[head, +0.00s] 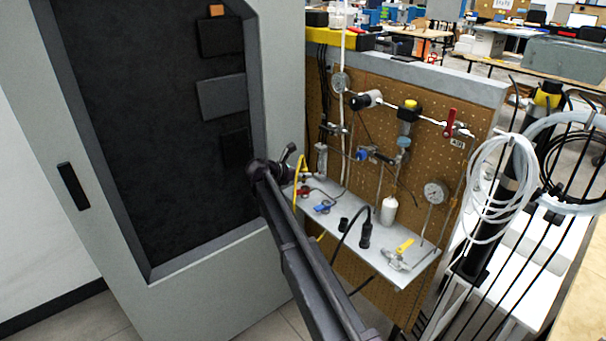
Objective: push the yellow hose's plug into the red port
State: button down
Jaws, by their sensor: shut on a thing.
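My gripper (289,165) is a small dark shape at the far end of my arm, in front of the left end of the shelf. Its fingers are too small to make out. The yellow hose (300,181) rises in a bend right beside it, and my gripper is shut on its plug end. The plug itself is hidden or too small to see. A small red fitting (304,190), which looks like the red port, sits on the shelf just right of the hose. I cannot tell the gap between plug and port.
A grey shelf (345,232) on a pegboard panel (350,95) carries a blue fitting (322,209), a black connector (366,235), a white bottle (389,210) and a yellow-handled valve (404,247). A grey cabinet (200,285) stands close on the left. Coiled hoses (497,190) hang right.

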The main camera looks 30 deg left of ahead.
aim_at(302, 180)
jog(key=shift+w+d+f+b, duration=0.2)
jog(key=shift+w+f+b, duration=0.05)
jog(key=shift+f+b, duration=0.45)
dwell(0.6)
jog(key=shift+f+b, duration=1.1)
jog(key=shift+f, duration=0.1)
dwell(1.8)
jog(key=shift+c, duration=1.5)
grip_release()
jog(key=shift+r, duration=0.15)
notch_tip(302, 180, up, 2)
jog(key=p, duration=0.2)
jog(key=shift+r+p, duration=0.25)
jog(key=shift+p, duration=0.15)
jog(key=shift+s+a+r+p, duration=0.15)
jog(key=shift+s+r+p, duration=0.1)
jog(key=shift+r+p, duration=0.45)
jog(key=s+d, duration=0.3)
jog(key=d, duration=0.3)
jog(key=s+d, duration=0.3)
jog(key=d, duration=0.3)
jog(key=s+d, duration=0.3)
jog(key=d, duration=0.4)
jog(key=shift+r, duration=0.1)
